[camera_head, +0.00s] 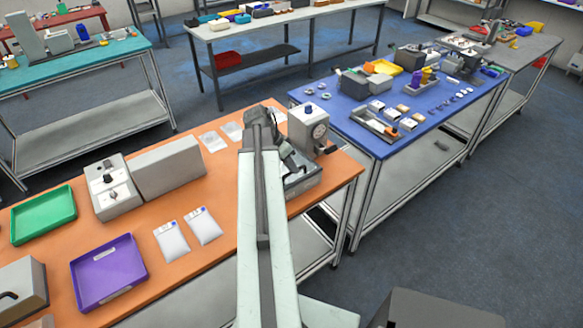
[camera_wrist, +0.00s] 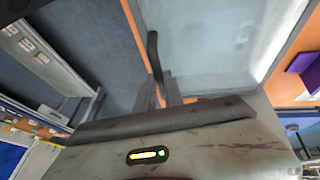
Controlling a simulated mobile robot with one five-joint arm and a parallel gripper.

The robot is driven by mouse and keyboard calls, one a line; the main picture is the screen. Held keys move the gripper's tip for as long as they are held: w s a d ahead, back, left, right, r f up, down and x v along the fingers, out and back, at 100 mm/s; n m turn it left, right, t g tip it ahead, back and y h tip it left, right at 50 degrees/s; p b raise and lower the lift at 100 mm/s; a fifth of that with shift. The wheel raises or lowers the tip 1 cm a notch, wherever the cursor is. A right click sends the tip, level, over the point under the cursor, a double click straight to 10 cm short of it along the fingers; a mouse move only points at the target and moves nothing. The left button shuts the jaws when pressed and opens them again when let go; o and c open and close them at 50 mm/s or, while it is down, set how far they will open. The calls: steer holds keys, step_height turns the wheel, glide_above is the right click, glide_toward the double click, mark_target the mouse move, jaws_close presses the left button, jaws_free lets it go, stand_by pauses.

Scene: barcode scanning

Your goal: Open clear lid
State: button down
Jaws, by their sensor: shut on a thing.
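In the wrist view, my gripper (camera_wrist: 160,88) has its dark fingers closed around the lower end of a dark curved handle (camera_wrist: 153,48). A large pale, see-through panel (camera_wrist: 225,45), which looks like the clear lid, stands tilted just right of the handle. How the handle joins it is hard to make out. The arm hides my fingertips and most of the lid there.
A grey box unit (camera_head: 168,168), a control box (camera_head: 112,187), a purple tray (camera_head: 108,272), a green tray (camera_head: 43,215) and white packets (camera_head: 171,239) lie left of my arm. A blue table (camera_head: 400,150) with many small items stands to the right, across a narrow gap.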

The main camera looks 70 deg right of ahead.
steer(key=w+d+r+p, duration=0.5)
steer(key=w+r+p, duration=0.3)
steer(key=r+p, duration=0.25)
steer(key=w+d, duration=1)
steer(key=w, duration=0.5)
steer(key=shift+w+r, duration=0.35)
steer(key=shift+w+d, duration=0.1)
steer(key=c, duration=1.6)
jaws_free()
steer(key=shift+c, duration=0.2)
steer(key=shift+o, duration=0.9)
steer(key=shift+w+d+f, duration=0.15)
steer(key=shift+w+f, duration=0.1)
steer(key=shift+s, duration=0.15)
